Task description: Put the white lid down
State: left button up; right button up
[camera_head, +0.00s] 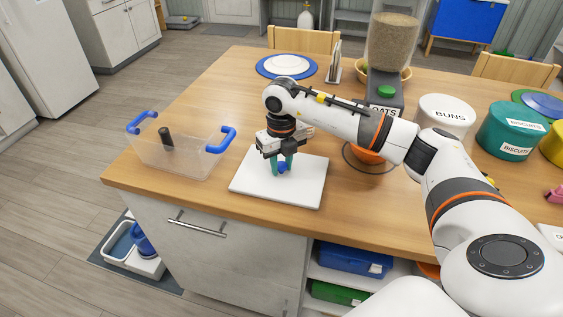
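The white lid (255,187) is a flat square plate with a blue knob (282,168) near its middle. It is level at the front of the wooden counter, and I cannot tell whether it rests on the wood or hangs just above it. My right gripper (282,165) points down over the lid, its teal fingers on either side of the knob, seemingly shut on it. A clear bin (178,157) with blue handles stands open to the left of the lid, with a dark upright object inside. My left gripper is not in view.
An orange-based bowl (368,156) stands right of the lid, under my arm. The oats dispenser (386,92), the white BUNS canister (444,116) and teal biscuit canisters (508,131) stand farther right. A blue-rimmed plate (287,65) lies at the back. Wood behind the bin is clear.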

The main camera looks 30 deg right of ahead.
aim_at(282, 164)
jog(key=o, duration=0.3)
jog(key=shift+o, duration=0.2)
jog(key=shift+r, duration=0.1)
notch_tip(282, 164, up, 12)
jog(key=b, duration=0.1)
jog(key=shift+b, duration=0.3)
dwell(0.3)
